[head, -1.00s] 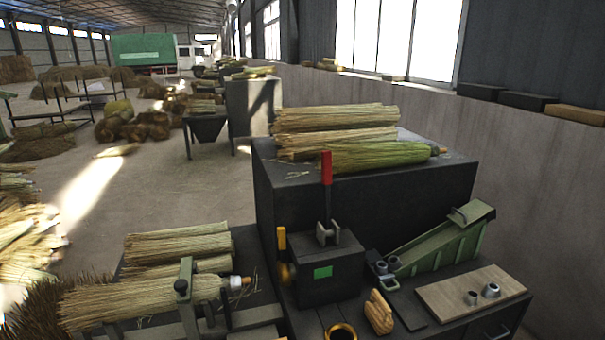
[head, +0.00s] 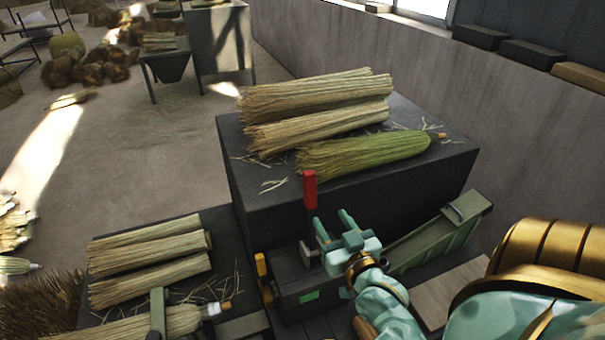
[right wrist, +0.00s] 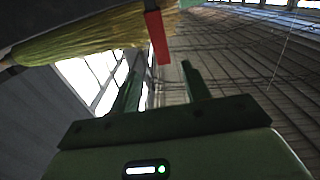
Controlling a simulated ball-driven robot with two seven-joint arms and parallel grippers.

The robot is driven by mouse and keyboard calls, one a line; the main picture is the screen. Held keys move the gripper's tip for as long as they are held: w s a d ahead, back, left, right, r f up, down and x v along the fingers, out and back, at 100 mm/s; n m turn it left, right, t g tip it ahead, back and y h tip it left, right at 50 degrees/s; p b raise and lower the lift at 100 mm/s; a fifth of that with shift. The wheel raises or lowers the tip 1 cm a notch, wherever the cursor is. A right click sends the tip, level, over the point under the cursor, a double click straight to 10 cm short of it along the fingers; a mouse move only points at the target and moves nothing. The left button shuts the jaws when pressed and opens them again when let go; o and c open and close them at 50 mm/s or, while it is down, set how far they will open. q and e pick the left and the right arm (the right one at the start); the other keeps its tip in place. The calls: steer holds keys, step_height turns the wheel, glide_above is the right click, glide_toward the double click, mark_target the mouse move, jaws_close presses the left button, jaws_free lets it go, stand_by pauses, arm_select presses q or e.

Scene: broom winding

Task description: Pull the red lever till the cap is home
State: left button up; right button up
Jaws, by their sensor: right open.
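The red lever (head: 310,190) stands upright on the dark machine box (head: 300,285) that has a green label. It also shows in the right wrist view (right wrist: 157,36), beyond the fingertips. My right gripper (head: 331,222) is open and empty, just right of the lever and a little below its red grip, apart from it. Its two fingers (right wrist: 160,78) point toward the lever side in the wrist view. My left gripper is not in view. I cannot make out the cap; my right arm covers part of the bench.
Straw bundles (head: 320,100) and a green bundle (head: 365,155) lie on the dark cabinet behind the lever. A yellow-handled lever (head: 261,265) stands left of the box. A green chute (head: 440,235) is at right. More bundles (head: 150,260) lie at left.

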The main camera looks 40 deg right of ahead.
mark_target(312, 190)
steer(key=p+x, duration=0.1)
steer(key=x, duration=1.2)
steer(key=shift+w+p, duration=0.15)
steer(key=shift+p, duration=0.25)
steer(key=shift+x, duration=0.85)
steer(key=shift+f, duration=0.1)
jaws_close()
